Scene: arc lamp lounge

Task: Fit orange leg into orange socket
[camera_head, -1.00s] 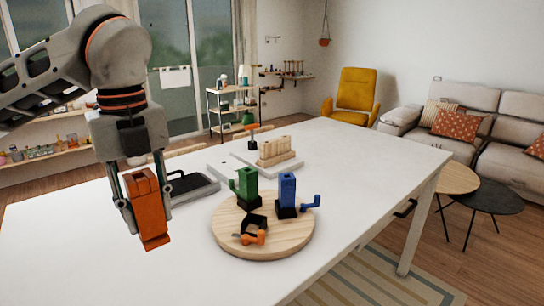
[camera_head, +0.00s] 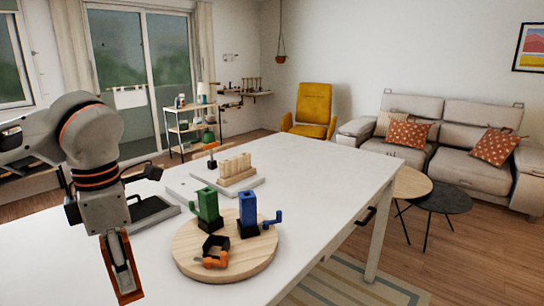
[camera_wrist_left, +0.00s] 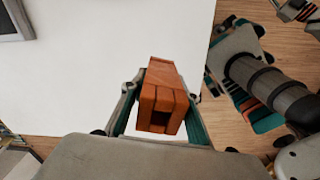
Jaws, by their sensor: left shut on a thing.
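The orange leg (camera_head: 131,296) is a blocky orange piece held in my left gripper (camera_head: 121,262), left of the round board and apart from it. In the left wrist view the leg (camera_wrist_left: 163,78) sits between both fingers, with a dark square opening in its near end. The orange socket (camera_head: 213,246) is a low black square holder with an orange crank (camera_head: 211,261) at its front, near the front of the round wooden board (camera_head: 258,262). The socket looks empty.
A green block (camera_head: 207,205) and a blue block (camera_head: 248,208) stand in black holders behind the socket. A dark tray (camera_head: 150,212) and a pale rack (camera_head: 236,167) lie farther back. The white table (camera_head: 330,190) is clear to the right.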

